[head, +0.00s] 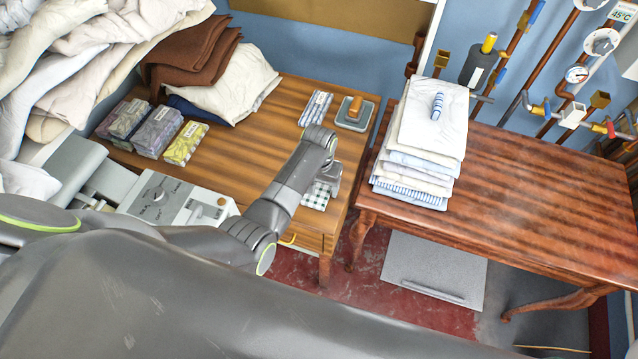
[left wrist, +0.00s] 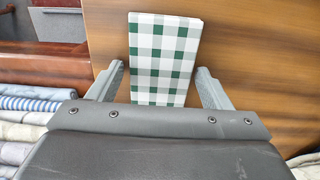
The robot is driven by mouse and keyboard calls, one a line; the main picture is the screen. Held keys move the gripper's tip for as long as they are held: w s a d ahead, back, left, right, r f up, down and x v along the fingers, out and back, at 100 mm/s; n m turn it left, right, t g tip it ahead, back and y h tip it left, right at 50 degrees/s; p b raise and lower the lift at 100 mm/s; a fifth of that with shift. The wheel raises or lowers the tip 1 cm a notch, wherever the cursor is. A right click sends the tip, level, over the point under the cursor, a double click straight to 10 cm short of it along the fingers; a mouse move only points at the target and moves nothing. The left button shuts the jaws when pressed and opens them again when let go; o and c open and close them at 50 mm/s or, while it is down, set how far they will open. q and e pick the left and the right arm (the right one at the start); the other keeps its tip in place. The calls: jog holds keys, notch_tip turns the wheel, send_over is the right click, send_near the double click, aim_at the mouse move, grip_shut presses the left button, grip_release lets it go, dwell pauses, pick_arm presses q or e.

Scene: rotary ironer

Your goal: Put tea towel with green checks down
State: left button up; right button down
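The tea towel with green checks (head: 316,198) is a folded white and green rectangle at the front right of the left wooden table, partly hidden by my left gripper. In the left wrist view the towel (left wrist: 163,55) lies flat against the wood, between my spread fingers. My left gripper (head: 330,178) is over the towel. Its fingers (left wrist: 160,78) are wide apart beside the towel's long edges, with a narrow gap at the left finger; contact at the right finger is unclear. My right gripper is not in view.
A linen stack (head: 425,140) stands on the right table (head: 530,175), which is otherwise mostly clear.

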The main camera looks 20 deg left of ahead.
aim_at(319, 188)
pick_arm(q)
jog(key=shift+o, duration=0.9)
jog(key=shift+r, duration=0.25)
notch_tip(319, 188, up, 12)
jog(key=shift+f, duration=0.15)
